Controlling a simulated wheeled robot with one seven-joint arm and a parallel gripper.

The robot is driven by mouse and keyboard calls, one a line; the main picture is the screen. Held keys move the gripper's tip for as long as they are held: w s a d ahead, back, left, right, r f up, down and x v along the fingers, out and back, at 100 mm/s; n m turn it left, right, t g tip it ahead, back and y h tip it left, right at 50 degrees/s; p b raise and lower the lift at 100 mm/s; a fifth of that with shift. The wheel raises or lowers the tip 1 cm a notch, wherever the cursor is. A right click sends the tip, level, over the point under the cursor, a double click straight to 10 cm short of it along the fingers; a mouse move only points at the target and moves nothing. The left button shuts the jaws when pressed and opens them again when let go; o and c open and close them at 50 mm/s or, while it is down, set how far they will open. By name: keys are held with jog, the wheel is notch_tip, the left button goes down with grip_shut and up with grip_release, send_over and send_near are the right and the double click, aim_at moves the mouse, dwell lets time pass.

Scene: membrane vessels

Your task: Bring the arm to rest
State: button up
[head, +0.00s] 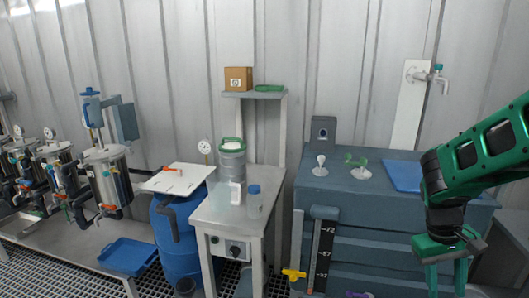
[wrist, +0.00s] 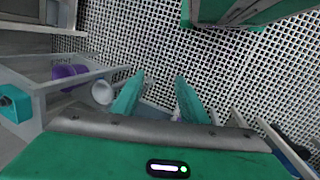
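My arm (head: 478,150) is green and black and reaches in from the right edge in the head view. My gripper (head: 445,280) hangs at the arm's end, pointing down, in front of the right side of the blue-grey cabinet. In the wrist view my gripper (wrist: 159,92) shows two green fingers apart, with nothing held between them. The grated floor (wrist: 150,45) lies below.
The cabinet top (head: 335,178) bears small fittings and a blue mat (head: 403,175). A steel table (head: 228,215) with a jug and a bottle (head: 254,203) stands left. In the wrist view, a grey frame (wrist: 70,85) with purple and white items is left of the fingers.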

jog(key=s+a+r+m+t+y, duration=0.1)
jog(key=s+r+m, duration=0.1)
jog(key=s, duration=0.4)
jog(key=s+a+r+m+y, duration=0.2)
jog(key=s+r+m, duration=0.1)
jog(key=s, duration=0.4)
jog(key=shift+s+r+t, duration=0.25)
jog(key=shift+r+t, duration=0.15)
jog(key=shift+r, duration=0.35)
jog(key=shift+w+d+f, duration=0.1)
jog(key=shift+w+f, duration=0.15)
jog(key=shift+w, duration=0.35)
dwell(1.1)
